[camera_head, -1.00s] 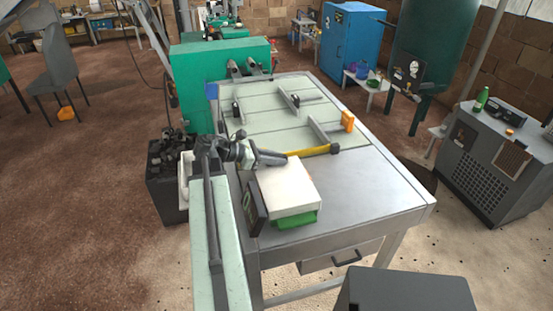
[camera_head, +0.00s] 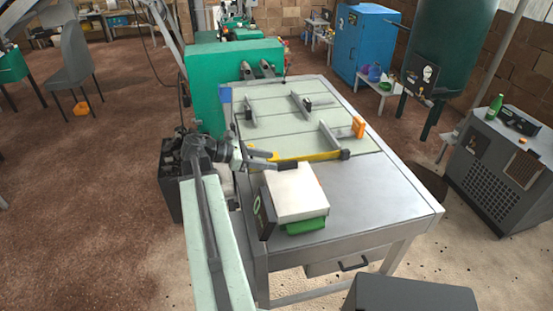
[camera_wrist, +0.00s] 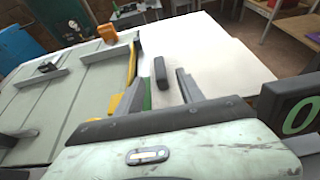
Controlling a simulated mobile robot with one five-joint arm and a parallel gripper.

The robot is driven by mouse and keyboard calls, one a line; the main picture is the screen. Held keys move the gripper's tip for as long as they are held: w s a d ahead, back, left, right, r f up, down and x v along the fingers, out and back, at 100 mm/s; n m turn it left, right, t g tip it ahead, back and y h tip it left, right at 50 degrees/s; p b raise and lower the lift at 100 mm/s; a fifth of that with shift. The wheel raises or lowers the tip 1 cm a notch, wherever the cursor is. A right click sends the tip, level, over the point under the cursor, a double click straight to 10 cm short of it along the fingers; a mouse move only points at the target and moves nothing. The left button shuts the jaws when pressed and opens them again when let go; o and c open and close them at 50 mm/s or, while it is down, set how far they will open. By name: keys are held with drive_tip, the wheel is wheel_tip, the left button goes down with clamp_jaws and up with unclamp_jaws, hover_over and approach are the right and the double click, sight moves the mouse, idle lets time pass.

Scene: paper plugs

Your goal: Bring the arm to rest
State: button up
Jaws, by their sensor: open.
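My gripper (camera_head: 268,160) hangs over the near left part of the workbench, at the back left edge of a white slab (camera_head: 297,188). My arm reaches up from the bottom left of the head view. I cannot tell the exact height of the fingers above the slab.
The workbench (camera_head: 385,205) is bare at right. A green block (camera_head: 306,226) shows below the slab, and a dark display (camera_head: 264,216) stands at its left. A yellow bar (camera_head: 305,157) and an orange piece (camera_head: 359,127) lie behind. A blue cabinet (camera_head: 364,42) stands farther back.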

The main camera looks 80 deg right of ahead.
drive_tip(key=w+a+n+t+h, duration=0.1)
drive_tip(key=w+a+n+h, duration=0.15)
drive_tip(key=w, duration=0.55)
drive_tip(key=w+a+n+t+h, duration=0.1)
drive_tip(key=w+a, duration=0.2)
drive_tip(key=w, duration=0.6)
drive_tip(key=w+a+f+n+t, duration=0.1)
drive_tip(key=w+a+f+t, duration=0.2)
drive_tip(key=w+a, duration=0.45)
drive_tip(key=w+a+f+n+t, duration=0.2)
drive_tip(key=w+a, duration=0.5)
drive_tip(key=w, duration=0.1)
drive_tip(key=w+a+f+m+t+y, duration=0.1)
drive_tip(key=w+a+f+m+y, duration=0.2)
drive_tip(key=a, duration=0.9)
drive_tip(key=w+a+f+m+t+y, duration=0.2)
drive_tip(key=w+a+f+m+y, duration=0.1)
drive_tip(key=a, duration=1)
drive_tip(key=w+a+f+m+t+y, duration=0.2)
drive_tip(key=w+a+f+m+y, duration=0.1)
drive_tip(key=a, duration=1)
drive_tip(key=w+m, duration=0.1)
drive_tip(key=m, duration=0.1)
drive_tip(key=shift+a+f+m, duration=0.2)
drive_tip(key=shift+f+m, duration=0.15)
